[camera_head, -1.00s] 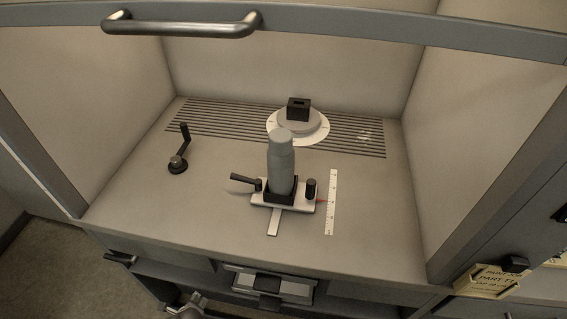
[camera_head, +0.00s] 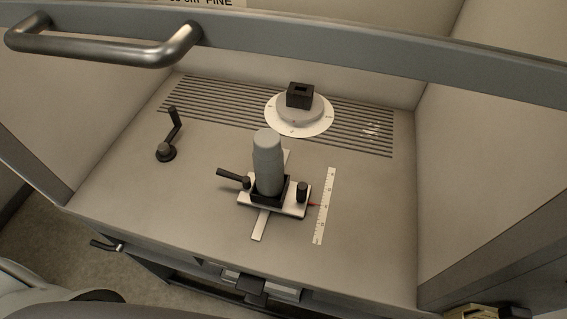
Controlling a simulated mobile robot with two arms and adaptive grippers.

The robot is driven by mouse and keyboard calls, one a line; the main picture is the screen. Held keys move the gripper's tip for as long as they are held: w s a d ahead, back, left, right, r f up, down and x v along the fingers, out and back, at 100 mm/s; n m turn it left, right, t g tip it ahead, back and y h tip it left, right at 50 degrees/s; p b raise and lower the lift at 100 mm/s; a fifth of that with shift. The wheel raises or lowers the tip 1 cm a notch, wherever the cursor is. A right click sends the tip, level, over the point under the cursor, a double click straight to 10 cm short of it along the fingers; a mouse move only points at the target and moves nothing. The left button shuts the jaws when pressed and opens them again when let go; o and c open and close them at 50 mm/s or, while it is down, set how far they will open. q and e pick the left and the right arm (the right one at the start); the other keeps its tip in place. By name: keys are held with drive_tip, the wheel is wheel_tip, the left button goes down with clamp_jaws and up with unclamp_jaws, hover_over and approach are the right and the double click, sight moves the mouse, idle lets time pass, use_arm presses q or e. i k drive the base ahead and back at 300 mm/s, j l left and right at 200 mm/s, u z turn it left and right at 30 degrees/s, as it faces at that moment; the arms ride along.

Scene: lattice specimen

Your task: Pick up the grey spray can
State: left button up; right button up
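The grey spray can (camera_head: 268,163) stands upright in the middle of the cabinet floor. Its base sits in a black square holder (camera_head: 256,200) on a light sliding plate (camera_head: 291,211). The holder's walls hide the bottom of the can. Neither of my grippers shows in the picture. A light rounded shape at the lower left edge may be part of my own body.
A black lever (camera_head: 232,178) and a dark knob (camera_head: 302,191) flank the can. A white ruler strip (camera_head: 324,207) lies to the right. A black crank (camera_head: 167,151) stands left. Behind is a white dial (camera_head: 283,127) bearing a black block (camera_head: 300,94). A bar handle (camera_head: 110,48) crosses the upper left.

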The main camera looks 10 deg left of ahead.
sight(269, 176)
drive_tip(key=k+l, duration=0.15)
drive_tip(key=l, duration=0.2)
drive_tip(key=k+l, duration=0.2)
drive_tip(key=l, duration=0.2)
drive_tip(key=k+l, duration=0.15)
drive_tip(key=l, duration=0.2)
drive_tip(key=k+l, duration=0.15)
drive_tip(key=l, duration=0.25)
drive_tip(key=k+l, duration=0.2)
drive_tip(key=l, duration=0.15)
drive_tip(key=i+u, duration=0.05)
